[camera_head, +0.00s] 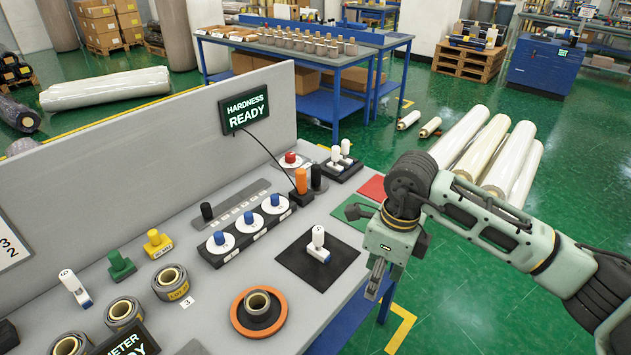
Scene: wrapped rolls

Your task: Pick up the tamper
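I cannot tell for sure which tool is the tamper. Knob-handled tools on the grey bench (215,322) are a white-handled one (318,243) upright on a black mat (290,258), a yellow one (157,243), a green one (120,265) and a red-topped one (291,160). An orange-handled tool (301,182) stands in a dark holder beside a black one. My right gripper (377,283) hangs, pointing down, at the bench's right edge, right of the black mat and apart from these tools. Its fingers are seen edge-on, so their opening is unclear. My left gripper is not in view.
A rack with blue-knobbed white discs (247,223), grey rolls (170,283) and an orange ring with a roll (258,312) crowd the bench. A grey panel (150,160) with a HARDNESS READY display (245,108) stands behind. Red (372,188) and green (352,212) pads lie at right.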

